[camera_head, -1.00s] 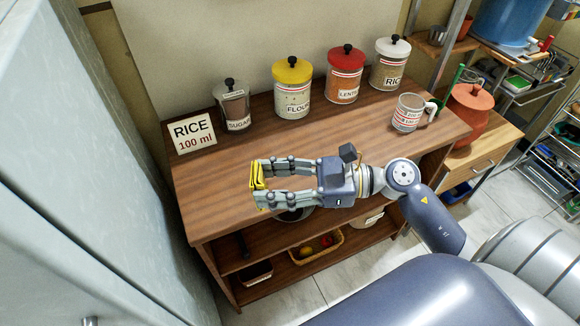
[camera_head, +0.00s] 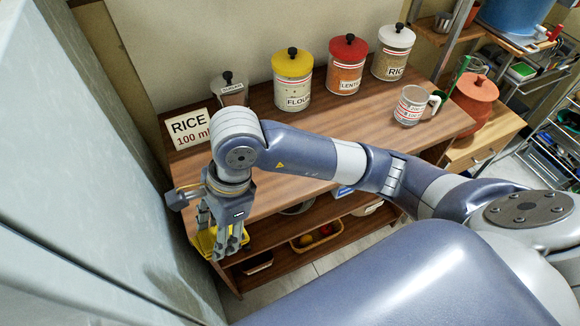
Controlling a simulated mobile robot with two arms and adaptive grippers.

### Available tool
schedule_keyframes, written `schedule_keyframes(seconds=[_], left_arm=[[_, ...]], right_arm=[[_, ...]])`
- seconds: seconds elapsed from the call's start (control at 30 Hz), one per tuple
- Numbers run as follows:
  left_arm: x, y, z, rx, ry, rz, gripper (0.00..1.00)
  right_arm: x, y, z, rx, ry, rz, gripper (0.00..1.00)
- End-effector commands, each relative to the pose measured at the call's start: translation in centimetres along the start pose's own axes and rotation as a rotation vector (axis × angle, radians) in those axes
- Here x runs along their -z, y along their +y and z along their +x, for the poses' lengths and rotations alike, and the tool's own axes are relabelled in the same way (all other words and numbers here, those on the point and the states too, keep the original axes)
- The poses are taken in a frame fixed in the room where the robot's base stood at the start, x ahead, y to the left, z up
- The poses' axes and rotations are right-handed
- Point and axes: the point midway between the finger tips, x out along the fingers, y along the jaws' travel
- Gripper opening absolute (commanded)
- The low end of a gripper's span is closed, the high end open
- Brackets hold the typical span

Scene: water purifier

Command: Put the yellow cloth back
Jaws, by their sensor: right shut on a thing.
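The yellow cloth (camera_head: 204,241) shows around the fingertips of my right gripper (camera_head: 224,248), at the front left corner of the wooden table. My right gripper points downward and is shut on the cloth. The fingers and wrist hide part of the cloth. I cannot tell whether the cloth touches the table or the shelf below. My left gripper is not in view.
The wooden table (camera_head: 290,203) carries a rice sign (camera_head: 188,128), sugar, flour (camera_head: 292,85), lentil and rice jars, and a measuring cup (camera_head: 410,106). A yellow basket (camera_head: 315,237) sits on a lower shelf. A grey panel (camera_head: 80,150) stands close on the left.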

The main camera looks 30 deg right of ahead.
Motion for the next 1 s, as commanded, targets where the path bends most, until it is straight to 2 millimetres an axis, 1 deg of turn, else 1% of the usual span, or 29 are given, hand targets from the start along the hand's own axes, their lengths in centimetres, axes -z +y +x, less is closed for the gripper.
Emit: schedule_keyframes(seconds=[0.03,0.1,0.2,0.3,0.47,0.57,0.8,0.9,1.0], left_arm=[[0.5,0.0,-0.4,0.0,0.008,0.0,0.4],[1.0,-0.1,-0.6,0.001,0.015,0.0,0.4],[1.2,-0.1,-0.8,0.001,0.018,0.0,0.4],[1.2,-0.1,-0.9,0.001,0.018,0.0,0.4],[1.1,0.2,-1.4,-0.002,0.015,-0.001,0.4],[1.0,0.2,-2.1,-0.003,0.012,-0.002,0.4],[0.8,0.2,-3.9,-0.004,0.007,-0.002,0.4],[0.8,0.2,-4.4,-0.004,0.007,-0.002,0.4],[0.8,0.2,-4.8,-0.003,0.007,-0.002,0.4]], right_arm=[[0.9,-0.6,-0.2,0.007,0.082,0.018,0.26],[2.6,-1.4,-0.4,0.01,0.177,0.058,0.26],[4.7,-2.5,-1.0,0.009,0.267,0.11,0.26],[5.9,-3.2,-1.6,0.007,0.311,0.142,0.26],[7.7,-4.0,-2.3,0.002,0.334,0.166,0.26],[9.8,-4.8,-3.0,0.001,0.337,0.171,0.26],[15.6,-7.2,-4.3,0.0,0.334,0.168,0.26],[17.6,-8.1,-4.7,0.0,0.333,0.166,0.26],[19.0,-8.7,-4.9,0.001,0.33,0.162,0.26]])
